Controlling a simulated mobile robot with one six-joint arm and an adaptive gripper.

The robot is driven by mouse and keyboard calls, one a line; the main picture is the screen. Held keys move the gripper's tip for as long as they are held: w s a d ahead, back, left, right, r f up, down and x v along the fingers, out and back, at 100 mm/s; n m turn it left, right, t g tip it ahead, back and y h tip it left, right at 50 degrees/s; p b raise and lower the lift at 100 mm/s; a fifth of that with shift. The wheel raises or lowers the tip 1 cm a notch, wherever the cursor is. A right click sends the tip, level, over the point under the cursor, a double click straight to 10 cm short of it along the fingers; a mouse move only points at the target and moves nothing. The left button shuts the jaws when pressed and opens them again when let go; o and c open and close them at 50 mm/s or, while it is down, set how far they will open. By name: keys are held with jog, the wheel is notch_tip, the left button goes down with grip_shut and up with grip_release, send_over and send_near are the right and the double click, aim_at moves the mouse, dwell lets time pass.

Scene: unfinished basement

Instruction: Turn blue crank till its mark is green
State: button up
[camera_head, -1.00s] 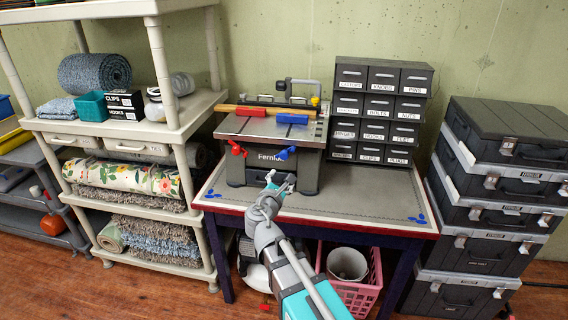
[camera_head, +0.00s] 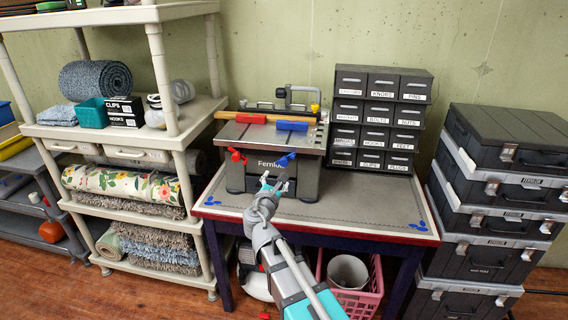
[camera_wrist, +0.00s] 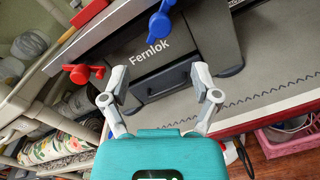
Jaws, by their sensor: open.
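The grey Fernlok bench machine (camera_head: 262,178) stands on the workbench. A blue crank (camera_head: 287,159) is on its front at right, and a red crank (camera_head: 238,156) is on its front at left. In the wrist view the blue crank (camera_wrist: 161,22) is at the top and the red crank (camera_wrist: 82,73) is at left. No colour mark can be made out on the blue crank. My gripper (camera_head: 275,183) is open and empty, in front of the machine and below the blue crank. In the wrist view my gripper's fingers (camera_wrist: 160,85) are spread, apart from both cranks.
Red and blue blocks (camera_head: 291,126) lie on the machine's top. A dark drawer cabinet (camera_head: 380,118) stands behind right on the workbench (camera_head: 350,212). Beige shelves (camera_head: 190,135) stand close at left, stacked cases (camera_head: 500,180) at right. The bench's front right is clear.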

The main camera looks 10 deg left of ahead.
aim_at(284, 163)
jog(key=w, duration=0.3)
jog(key=w+d, duration=0.1)
jog(key=w, duration=0.6)
jog(key=shift+w+d, duration=0.25)
jog(key=shift+w, duration=0.15)
grip_shut()
jog(key=shift+m, duration=0.4)
jog(key=m, duration=0.9)
jog(key=shift+p, duration=0.4)
jog(key=m, duration=0.4)
jog(key=shift+m+y, duration=0.3)
jog(key=shift+m, duration=0.1)
jog(key=m, duration=0.4)
jog(key=shift+m, duration=0.3)
